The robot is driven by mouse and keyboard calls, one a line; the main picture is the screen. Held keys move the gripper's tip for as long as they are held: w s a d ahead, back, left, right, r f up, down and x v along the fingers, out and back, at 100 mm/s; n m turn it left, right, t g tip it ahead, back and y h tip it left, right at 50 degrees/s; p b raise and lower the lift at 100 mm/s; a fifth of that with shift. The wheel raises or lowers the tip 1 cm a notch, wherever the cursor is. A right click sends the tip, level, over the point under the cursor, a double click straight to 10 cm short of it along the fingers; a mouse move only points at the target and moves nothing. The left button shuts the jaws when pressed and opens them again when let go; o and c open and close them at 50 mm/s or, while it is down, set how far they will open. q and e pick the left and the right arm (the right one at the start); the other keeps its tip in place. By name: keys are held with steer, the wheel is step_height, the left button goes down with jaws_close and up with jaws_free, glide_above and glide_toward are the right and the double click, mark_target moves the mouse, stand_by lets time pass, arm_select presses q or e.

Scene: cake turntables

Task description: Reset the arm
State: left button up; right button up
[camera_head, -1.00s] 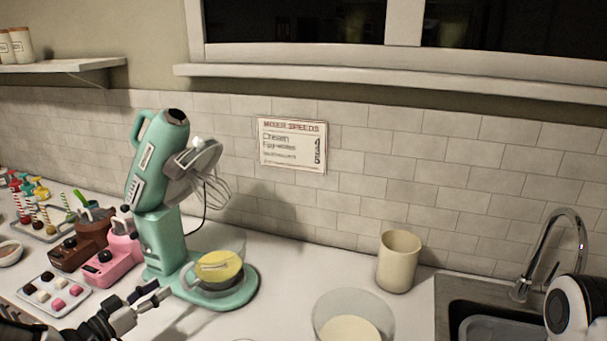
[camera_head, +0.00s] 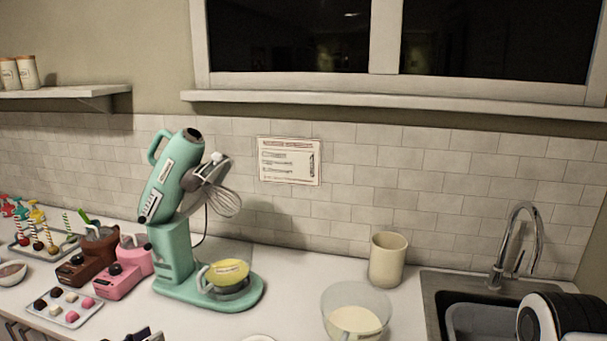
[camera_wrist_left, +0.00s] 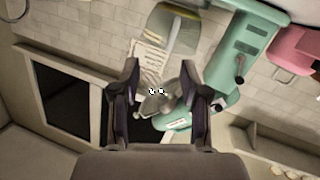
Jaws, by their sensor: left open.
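The tips of my left gripper (camera_head: 145,336) just show at the bottom edge of the head view, in front of the mint-green stand mixer (camera_head: 172,245). In the left wrist view my left gripper (camera_wrist_left: 160,82) has its two fingers spread with nothing held between them. That view is upside down, and the mixer (camera_wrist_left: 243,48) appears beyond the fingers. The mixer's head is tilted up, with the whisk (camera_head: 222,202) raised above a clear bowl holding yellow batter (camera_head: 228,270). My right gripper is in neither view.
A beige canister (camera_head: 387,260) and a clear bowl (camera_head: 357,302) stand right of the mixer, near the sink (camera_head: 437,297) and faucet (camera_head: 538,240). Brown and pink appliances and a sweets tray (camera_head: 72,316) are at left. A wall shelf (camera_head: 60,94) is above.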

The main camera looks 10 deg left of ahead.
arm_select(q)
steer(key=s+d+f+n+g+y, duration=0.1)
steer(key=s+d+f+g, duration=0.35)
steer(key=d+f, duration=0.3)
steer(key=s+d+f+g+y, duration=0.1)
steer(key=s+d+f+g, duration=0.4)
steer(key=d, duration=0.4)
steer(key=s+d+f+g+y, duration=0.2)
steer(key=s+f+g, duration=0.1)
steer(key=s, duration=0.6)
steer(key=s+d+f+g+y, duration=0.1)
steer(key=s+d+f+g, duration=0.15)
steer(key=s, duration=0.65)
step_height(320, 180, down, 8)
steer(key=s+a+b, duration=0.1)
steer(key=s+b, duration=0.1)
steer(key=b, duration=0.5)
steer(key=shift+f+y+b, duration=0.15)
steer(key=shift+y+b, duration=0.15)
steer(key=shift+b, duration=0.05)
steer(key=shift+w+a, duration=0.1)
steer(key=shift+w, duration=0.05)
